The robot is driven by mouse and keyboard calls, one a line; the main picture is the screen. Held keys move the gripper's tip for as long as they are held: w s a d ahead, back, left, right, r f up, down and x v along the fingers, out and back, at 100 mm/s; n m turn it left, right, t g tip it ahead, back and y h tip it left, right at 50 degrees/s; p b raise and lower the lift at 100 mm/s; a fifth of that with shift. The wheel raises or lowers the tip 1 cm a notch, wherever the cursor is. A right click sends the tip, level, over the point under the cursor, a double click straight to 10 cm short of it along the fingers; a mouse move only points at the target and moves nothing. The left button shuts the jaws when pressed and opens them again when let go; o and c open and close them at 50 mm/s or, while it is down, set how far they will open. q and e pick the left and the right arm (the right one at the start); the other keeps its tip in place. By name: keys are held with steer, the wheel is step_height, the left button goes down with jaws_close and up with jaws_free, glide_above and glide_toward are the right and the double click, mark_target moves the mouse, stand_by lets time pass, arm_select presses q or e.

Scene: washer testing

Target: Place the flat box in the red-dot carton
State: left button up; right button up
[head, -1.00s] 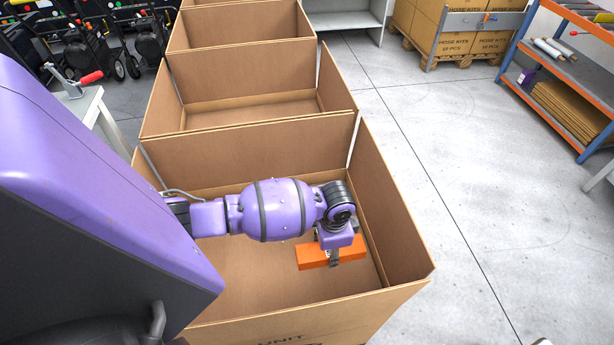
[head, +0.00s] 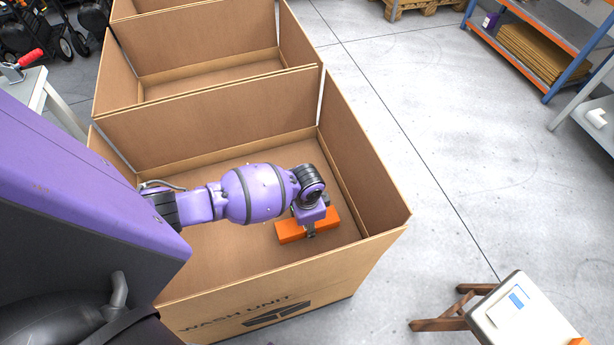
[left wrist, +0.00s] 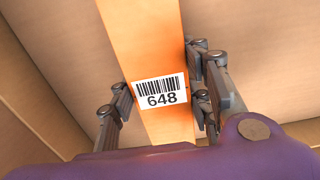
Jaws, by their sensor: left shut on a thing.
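The flat box (head: 289,231) is long and orange. It is inside the nearest open carton (head: 250,305), near the right side; I cannot tell whether it touches the floor. My left gripper (head: 311,232) reaches down into that carton and is shut on the box across its width. In the left wrist view the box (left wrist: 150,40) runs between the fingers (left wrist: 163,98), with a white "648" barcode label on its face. The carton's front reads "WASH UNIT"; I see no red dot on it. My right gripper is not in view.
More open cartons (head: 210,65) stand in a row behind the nearest one. A stool-like stand (head: 522,318) with a pale top is at the lower right. A blue-and-orange shelf (head: 540,50) stands at the upper right. The grey floor between is clear.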

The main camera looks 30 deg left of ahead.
arm_select(q)
steer(key=o, duration=1.3)
steer(key=shift+f, duration=0.15)
steer(key=shift+c, duration=0.2)
steer(key=shift+o, duration=0.9)
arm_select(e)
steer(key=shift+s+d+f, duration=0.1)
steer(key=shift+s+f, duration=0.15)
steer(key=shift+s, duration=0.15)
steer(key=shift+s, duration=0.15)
arm_select(q)
step_height(320, 180, up, 12)
steer(key=p, duration=0.2)
steer(key=shift+r, duration=0.2)
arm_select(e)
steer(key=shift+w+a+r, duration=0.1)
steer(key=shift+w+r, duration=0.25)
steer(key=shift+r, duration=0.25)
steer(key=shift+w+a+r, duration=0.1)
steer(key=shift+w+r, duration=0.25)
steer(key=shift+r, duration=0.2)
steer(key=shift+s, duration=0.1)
